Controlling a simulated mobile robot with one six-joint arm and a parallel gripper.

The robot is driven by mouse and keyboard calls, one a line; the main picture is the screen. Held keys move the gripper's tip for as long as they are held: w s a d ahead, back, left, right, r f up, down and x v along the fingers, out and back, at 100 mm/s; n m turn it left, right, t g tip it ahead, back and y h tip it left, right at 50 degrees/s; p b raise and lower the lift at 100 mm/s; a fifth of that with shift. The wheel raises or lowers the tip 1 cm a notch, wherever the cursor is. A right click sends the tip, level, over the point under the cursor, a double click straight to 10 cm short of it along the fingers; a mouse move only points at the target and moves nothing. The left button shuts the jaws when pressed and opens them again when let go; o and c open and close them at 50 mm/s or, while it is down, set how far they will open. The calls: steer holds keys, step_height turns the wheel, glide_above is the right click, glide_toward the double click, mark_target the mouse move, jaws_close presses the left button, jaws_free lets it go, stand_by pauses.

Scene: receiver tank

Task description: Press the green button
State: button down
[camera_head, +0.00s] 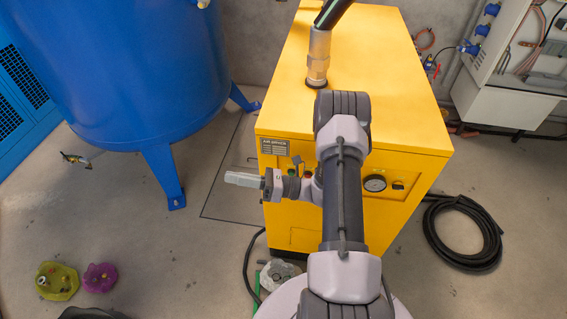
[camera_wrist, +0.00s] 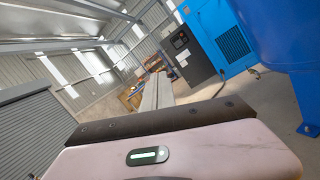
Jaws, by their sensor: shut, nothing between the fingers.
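The yellow machine (camera_head: 395,140) stands in the middle of the head view, with a front panel bearing a label plate, a round gauge (camera_head: 375,184) and small controls (camera_head: 297,161) left of my arm. My arm and wrist cover part of this panel.
A large blue tank (camera_head: 125,70) on legs stands at the left. A coiled black hose (camera_head: 462,230) lies on the floor at right. An open electrical box (camera_head: 520,70) is at the back right. Yellow-green (camera_head: 57,281) and purple (camera_head: 100,277) items lie at lower left.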

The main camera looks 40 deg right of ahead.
mark_target(291, 174)
steer(key=s+d+f+m+t+h+p, duration=0.1)
steer(key=s+d+f+m+t+h, duration=0.2)
steer(key=d+f+m+h, duration=0.3)
steer(key=s+d+f+m+t+h+p, duration=0.1)
steer(key=s+d+f+m+t+h, duration=0.2)
steer(key=d+f+m+h, duration=0.3)
step_height(291, 174, down, 7)
steer(key=s+m+h, duration=0.1)
steer(key=m+h, duration=0.4)
steer(key=shift+s+d+r+t, duration=0.2)
steer(key=shift+s+d+t, duration=0.1)
steer(key=shift+t, duration=0.1)
steer(key=w+d+b, duration=0.5)
steer(key=d+b, duration=0.1)
steer(key=shift+w+d+b, duration=0.3)
steer(key=shift+w+b, duration=0.1)
steer(key=shift+w+d, duration=0.1)
stand_by(0.3)
